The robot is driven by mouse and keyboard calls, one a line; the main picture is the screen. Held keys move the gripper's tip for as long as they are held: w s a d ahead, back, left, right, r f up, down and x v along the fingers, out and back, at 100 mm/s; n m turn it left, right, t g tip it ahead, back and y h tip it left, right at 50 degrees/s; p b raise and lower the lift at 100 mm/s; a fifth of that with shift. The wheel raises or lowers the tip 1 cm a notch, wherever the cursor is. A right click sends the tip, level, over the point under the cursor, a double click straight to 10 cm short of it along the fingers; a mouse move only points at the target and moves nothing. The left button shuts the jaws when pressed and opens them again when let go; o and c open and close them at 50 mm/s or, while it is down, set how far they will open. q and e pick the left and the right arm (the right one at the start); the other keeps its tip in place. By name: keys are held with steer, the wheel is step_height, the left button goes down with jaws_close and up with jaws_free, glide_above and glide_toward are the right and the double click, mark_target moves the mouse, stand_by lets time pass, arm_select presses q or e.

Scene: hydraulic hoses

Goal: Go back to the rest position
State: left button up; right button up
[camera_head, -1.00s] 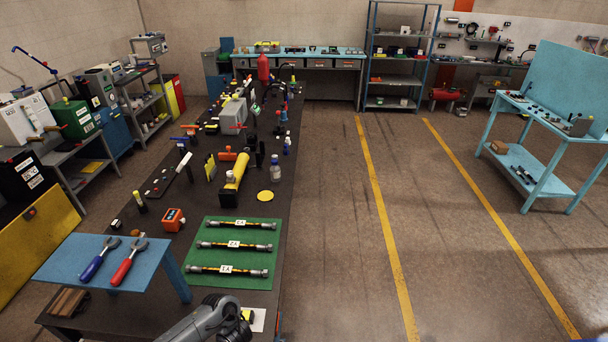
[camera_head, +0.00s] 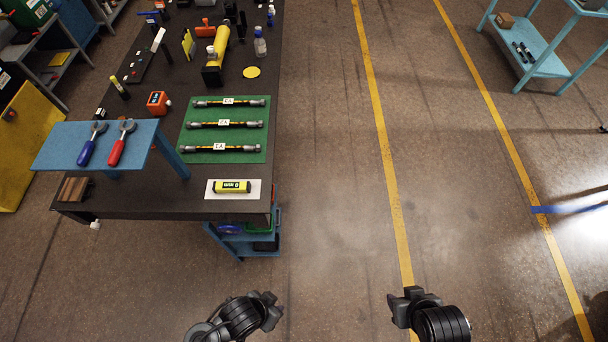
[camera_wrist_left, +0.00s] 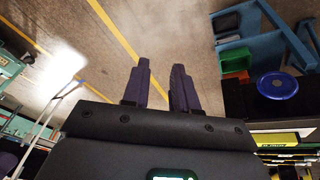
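My left gripper (camera_head: 272,310) hangs over the floor in front of the dark bench, clear of it. In the left wrist view its two dark fingers (camera_wrist_left: 160,85) stand apart with nothing between them, so it is open. My right gripper (camera_head: 396,305) is further right, over the floor beside the yellow line. It touches nothing that I can see, and its fingers are too small and dark to read. Three hoses lie on the green mat (camera_head: 250,158) on the bench. A yellow-green device (camera_head: 232,187) lies on a white card (camera_head: 212,194) near the bench's front edge.
A blue stand (camera_head: 60,150) on the bench's left holds a blue-handled and a red-handled tool. A blue shelf unit (camera_head: 233,243) stands under the bench's front right corner. Floor between the bench and the light-blue cart (camera_head: 545,62) is open.

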arm_select(q)
steer(key=w+a+r+n+t+y, duration=0.1)
steer(key=w+a+r+n, duration=0.1)
steer(key=a+r, duration=0.45)
steer(key=w+a+r+n+t+y, duration=0.1)
steer(key=w+a+r+n, duration=0.15)
steer(key=a+r, duration=0.4)
step_height(320, 180, up, 13)
steer(key=s+p, duration=0.1)
steer(key=p, duration=1.2)
steer(key=shift+d, duration=0.3)
steer(key=shift+s, duration=0.1)
stand_by(1.0)
